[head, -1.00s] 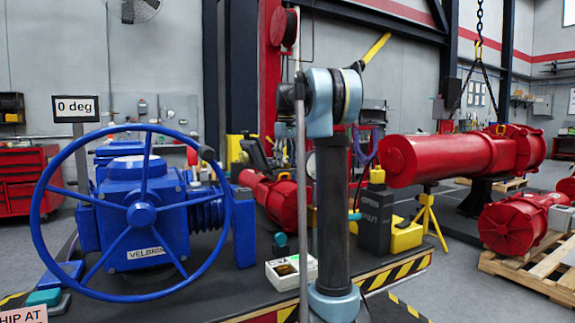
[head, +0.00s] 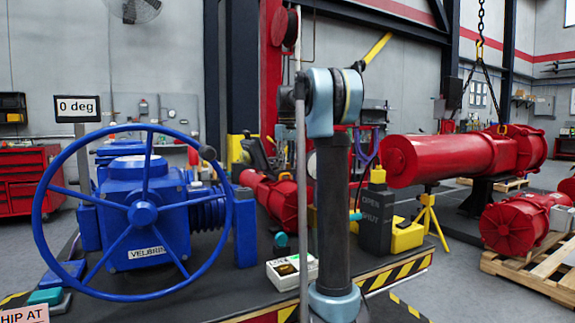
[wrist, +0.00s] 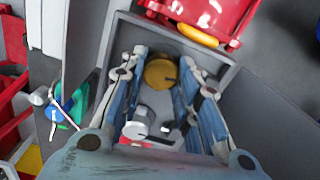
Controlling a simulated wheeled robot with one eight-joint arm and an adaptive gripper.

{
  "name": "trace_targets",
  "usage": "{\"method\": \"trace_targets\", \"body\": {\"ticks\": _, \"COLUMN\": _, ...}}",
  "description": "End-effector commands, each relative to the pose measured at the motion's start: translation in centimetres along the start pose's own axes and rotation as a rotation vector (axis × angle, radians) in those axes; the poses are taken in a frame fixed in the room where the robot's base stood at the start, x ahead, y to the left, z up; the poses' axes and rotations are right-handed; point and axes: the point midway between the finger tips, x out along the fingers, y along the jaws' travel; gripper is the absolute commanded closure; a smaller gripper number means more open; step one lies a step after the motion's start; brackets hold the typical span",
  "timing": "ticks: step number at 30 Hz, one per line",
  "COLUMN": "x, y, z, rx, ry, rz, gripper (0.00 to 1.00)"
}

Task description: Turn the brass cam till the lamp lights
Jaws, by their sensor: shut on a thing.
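The brass cam (wrist: 160,73) is a round, yellow-brown disc inside an open grey box in the wrist view. My gripper (wrist: 164,66) reaches down into the box with one finger on each side of the cam, and it is shut on it. A pale cylindrical part (wrist: 145,118) sits in the box below the cam. I cannot make out a lit lamp in either view. In the head view, my upright arm stands in the middle and the gripper and cam do not show. A sign (head: 77,108) there reads "0 deg".
A blue handwheel (head: 142,214) and blue actuator body stand at left on the striped bench. A black OPEN/SHUT block (head: 377,222) stands right of my arm. A white box (head: 292,271) lies near the bench edge. In the wrist view, a red part (wrist: 215,15) borders the grey box.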

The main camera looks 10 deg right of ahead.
Motion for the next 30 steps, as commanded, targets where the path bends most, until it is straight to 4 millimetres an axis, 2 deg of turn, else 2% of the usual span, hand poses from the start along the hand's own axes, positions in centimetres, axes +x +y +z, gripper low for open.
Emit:
{"method": "trace_targets", "body": {"ticks": 6, "x": -0.03, "y": 0.24, "z": 0.00, "rx": 0.130, "ry": 0.001, "rz": 0.004, "gripper": 0.94}}
{"method": "trace_targets", "body": {"ticks": 17, "x": -0.04, "y": 0.28, "z": 0.01, "rx": 0.157, "ry": 0.002, "rz": 0.004, "gripper": 0.94}}
{"method": "trace_targets", "body": {"ticks": 18, "x": -0.04, "y": 0.29, "z": 0.01, "rx": 0.157, "ry": 0.002, "rz": 0.005, "gripper": 0.66}}
{"method": "trace_targets", "body": {"ticks": 20, "x": -0.04, "y": 0.28, "z": 0.02, "rx": 0.157, "ry": 0.001, "rz": 0.004, "gripper": 0.52}}
{"method": "trace_targets", "body": {"ticks": 30, "x": -0.06, "y": 0.16, "z": 0.02, "rx": 0.155, "ry": 0.001, "rz": 0.002, "gripper": 0.50}}
